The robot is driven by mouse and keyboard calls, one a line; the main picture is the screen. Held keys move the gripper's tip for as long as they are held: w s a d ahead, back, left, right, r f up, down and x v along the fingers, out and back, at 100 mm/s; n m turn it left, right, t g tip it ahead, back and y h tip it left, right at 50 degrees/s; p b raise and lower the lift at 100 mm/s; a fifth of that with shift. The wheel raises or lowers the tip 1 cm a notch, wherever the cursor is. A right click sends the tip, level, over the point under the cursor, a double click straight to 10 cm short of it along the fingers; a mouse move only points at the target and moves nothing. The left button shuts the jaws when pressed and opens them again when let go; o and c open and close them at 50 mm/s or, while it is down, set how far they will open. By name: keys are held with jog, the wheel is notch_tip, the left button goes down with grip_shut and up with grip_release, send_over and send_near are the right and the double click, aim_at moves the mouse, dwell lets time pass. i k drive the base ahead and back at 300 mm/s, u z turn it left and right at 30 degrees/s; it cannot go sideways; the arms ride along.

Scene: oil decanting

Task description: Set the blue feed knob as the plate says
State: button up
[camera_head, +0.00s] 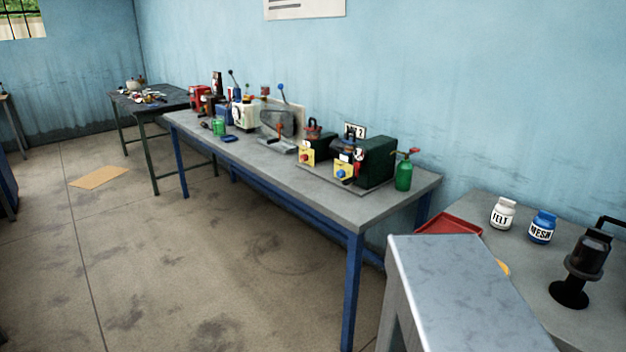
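The blue feed knob (341,174) is small in view, on a yellow plate (345,169) at the front of a dark green machine (376,160) on the long workbench. Its setting and the plate's marks are too small to read. A small white sign (355,130) stands above the machine; its lettering is not clear. To the left, a red knob (306,158) sits on another yellow plate beside a second dark green machine (322,147). My gripper is not in view.
The long grey workbench (400,197) has blue legs. A green bottle (404,174) stands right of the machine. A right-hand table holds a red tray (450,222), white jar (503,212), blue jar (542,227) and black device (586,262). The floor before the bench is clear.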

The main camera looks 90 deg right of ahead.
aim_at(342, 173)
jog(key=u, duration=0.35)
jog(key=k, duration=1.45)
jog(key=z, duration=1.05)
jog(key=i, duration=0.95)
jog(key=z, duration=0.4)
jog(key=i, duration=0.8)
